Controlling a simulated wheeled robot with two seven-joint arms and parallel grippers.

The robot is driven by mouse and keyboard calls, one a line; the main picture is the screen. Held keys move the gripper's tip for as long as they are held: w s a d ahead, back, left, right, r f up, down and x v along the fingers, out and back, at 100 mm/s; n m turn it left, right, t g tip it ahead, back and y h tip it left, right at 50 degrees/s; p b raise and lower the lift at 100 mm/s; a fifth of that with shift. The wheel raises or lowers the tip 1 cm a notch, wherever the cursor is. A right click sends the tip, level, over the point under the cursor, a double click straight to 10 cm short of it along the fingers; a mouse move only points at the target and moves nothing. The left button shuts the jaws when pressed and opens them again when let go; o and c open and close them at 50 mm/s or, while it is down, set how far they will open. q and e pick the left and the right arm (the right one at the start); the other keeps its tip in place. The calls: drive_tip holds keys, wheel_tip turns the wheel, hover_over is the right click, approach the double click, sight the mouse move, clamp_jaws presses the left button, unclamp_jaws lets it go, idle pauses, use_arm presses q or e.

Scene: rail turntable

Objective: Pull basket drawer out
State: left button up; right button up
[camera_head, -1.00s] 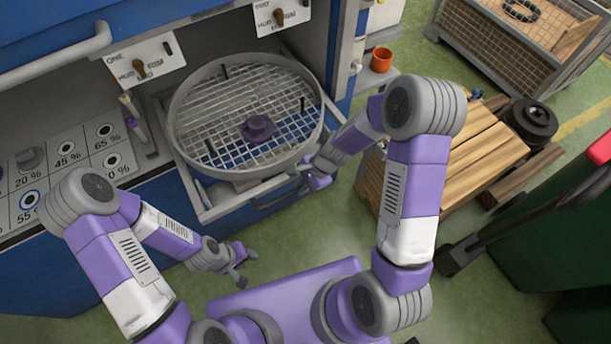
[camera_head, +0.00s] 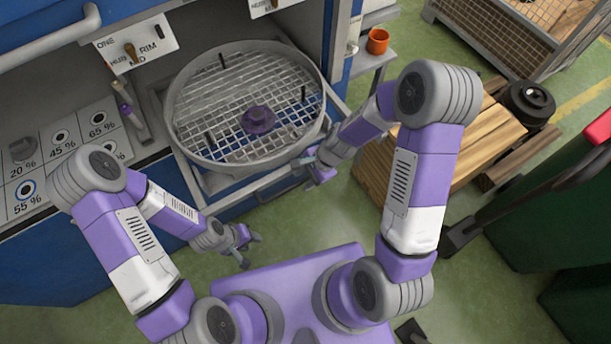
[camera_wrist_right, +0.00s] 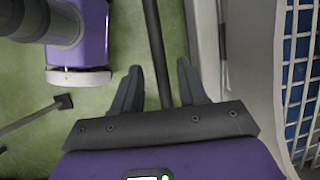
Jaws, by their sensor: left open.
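The basket drawer is a grey frame (camera_head: 213,190) that sticks out of the blue cabinet. A round mesh basket with a grey rim (camera_head: 178,140) and a purple hub (camera_head: 258,119) sits on it. My right gripper (camera_head: 312,165) is at the drawer's front right corner. In the right wrist view, its two fingers (camera_wrist_right: 160,88) are apart, with the dark handle bar (camera_wrist_right: 153,40) running between them and gaps visible on both sides. Whether a finger touches the bar is unclear. My left gripper (camera_head: 247,246) is open and empty, in front of and below the drawer.
An orange mug (camera_head: 377,41) stands on a side shelf to the right of the cabinet. A wooden pallet (camera_head: 460,145), a wire-mesh crate (camera_head: 500,35) and a green bin (camera_head: 530,210) stand at right. Green floor lies open between the drawer and my base.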

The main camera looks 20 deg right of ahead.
use_arm(q)
wheel_tip(320, 180, up, 2)
drive_tip(key=p, duration=0.2)
drive_tip(key=shift+r+p, duration=0.25)
drive_tip(key=shift+p, duration=0.05)
use_arm(e)
drive_tip(key=v, duration=0.7)
drive_tip(key=shift+r, duration=0.3)
